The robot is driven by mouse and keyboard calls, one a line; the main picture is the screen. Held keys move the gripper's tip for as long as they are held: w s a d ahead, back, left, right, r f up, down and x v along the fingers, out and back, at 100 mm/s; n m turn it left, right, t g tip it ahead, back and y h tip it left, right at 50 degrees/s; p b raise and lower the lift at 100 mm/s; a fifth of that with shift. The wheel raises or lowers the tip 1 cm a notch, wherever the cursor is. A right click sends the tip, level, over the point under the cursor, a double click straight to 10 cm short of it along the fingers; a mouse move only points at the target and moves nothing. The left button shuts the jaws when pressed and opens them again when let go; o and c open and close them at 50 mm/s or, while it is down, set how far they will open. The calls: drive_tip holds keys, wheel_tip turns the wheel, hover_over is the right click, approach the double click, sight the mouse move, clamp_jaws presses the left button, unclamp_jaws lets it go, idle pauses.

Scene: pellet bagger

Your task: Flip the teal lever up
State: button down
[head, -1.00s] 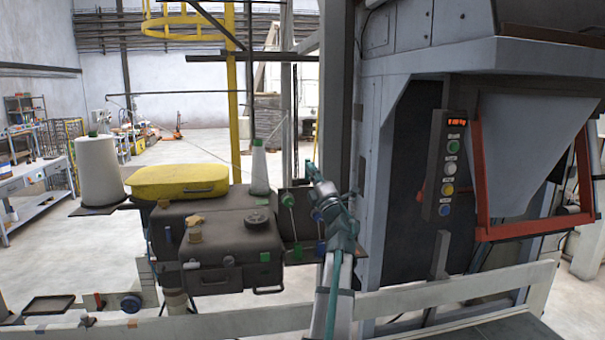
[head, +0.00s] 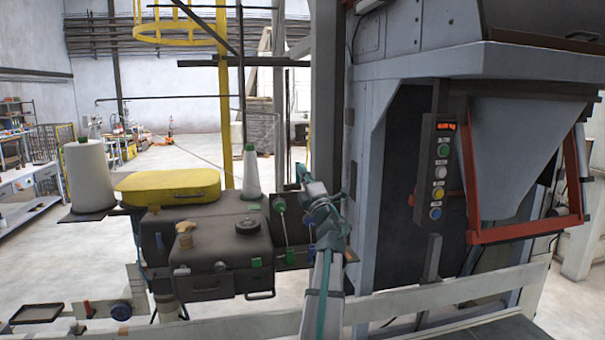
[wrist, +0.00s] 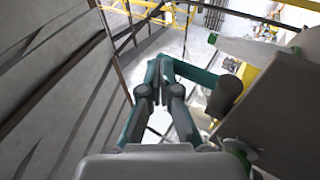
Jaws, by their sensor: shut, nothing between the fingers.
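My gripper (head: 300,172) is shut and empty at the end of my raised arm, in front of the right side of the dark bagger machine head (head: 218,250). In the wrist view, the gripper's fingertips (wrist: 160,62) are together. A teal bar (wrist: 193,73), which looks like the lever, runs from beside the fingertips to a dark cylinder (wrist: 225,97) on the right. Whether the fingers touch the bar I cannot tell. In the head view my arm and gripper cover this area, and I cannot pick the lever out clearly.
Thin rods with a green knob (head: 279,204) stand left of my arm. A yellow cover (head: 167,185) and a white thread cone (head: 88,178) lie further left. A pale rail (head: 420,298) crosses in front.

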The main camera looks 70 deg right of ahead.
drive_tip(key=shift+s+a, duration=0.35)
drive_tip(key=shift+a, duration=0.05)
drive_tip(key=s+a+b, duration=0.1)
drive_tip(key=s+a, duration=0.7)
drive_tip(key=s, duration=0.1)
drive_tip(key=shift+s+a+b, duration=0.3)
drive_tip(key=shift+a+b, duration=0.1)
